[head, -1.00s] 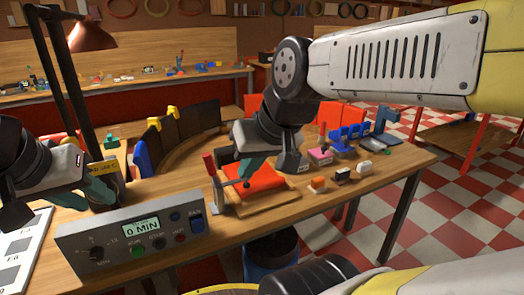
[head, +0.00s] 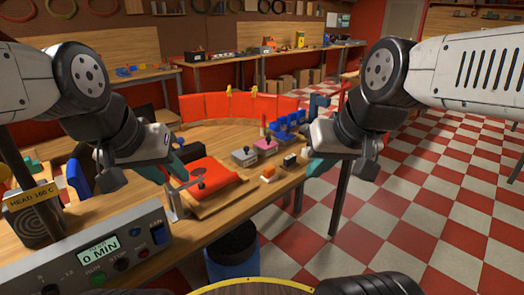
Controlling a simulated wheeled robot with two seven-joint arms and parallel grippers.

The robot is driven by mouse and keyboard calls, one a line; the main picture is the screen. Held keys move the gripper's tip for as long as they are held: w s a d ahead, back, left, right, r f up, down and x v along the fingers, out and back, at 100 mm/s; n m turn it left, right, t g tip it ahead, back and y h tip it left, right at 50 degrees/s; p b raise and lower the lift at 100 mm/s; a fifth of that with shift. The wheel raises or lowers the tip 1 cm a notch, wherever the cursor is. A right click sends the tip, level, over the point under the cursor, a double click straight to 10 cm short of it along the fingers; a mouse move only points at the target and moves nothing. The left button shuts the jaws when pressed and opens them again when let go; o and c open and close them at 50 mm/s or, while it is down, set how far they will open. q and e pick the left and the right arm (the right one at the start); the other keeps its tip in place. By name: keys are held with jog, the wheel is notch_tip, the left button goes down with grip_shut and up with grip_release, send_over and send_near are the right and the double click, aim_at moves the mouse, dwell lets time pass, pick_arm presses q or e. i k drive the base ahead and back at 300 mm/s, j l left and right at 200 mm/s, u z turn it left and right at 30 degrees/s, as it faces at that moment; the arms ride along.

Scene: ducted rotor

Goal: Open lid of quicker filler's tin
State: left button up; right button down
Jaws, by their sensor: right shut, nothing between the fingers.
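My right gripper (head: 318,172) is shut and empty at the bench's right edge, right of the tins. It touches neither tin, and its wrist hides part of the area behind.
A red pad (head: 212,178) on a wooden board has a metal lever beside it. Small blocks, one orange and white (head: 268,173), lie before the tins; blue pieces (head: 288,128) stand behind. A dark-topped blue bin (head: 232,262) stands below.

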aim_at(243, 154)
jog(key=i+l+u, duration=0.35)
jog(key=i+l, duration=0.15)
jog(key=i+l+u, duration=0.35)
jog(key=i+l, duration=0.15)
jog(key=l, duration=0.1)
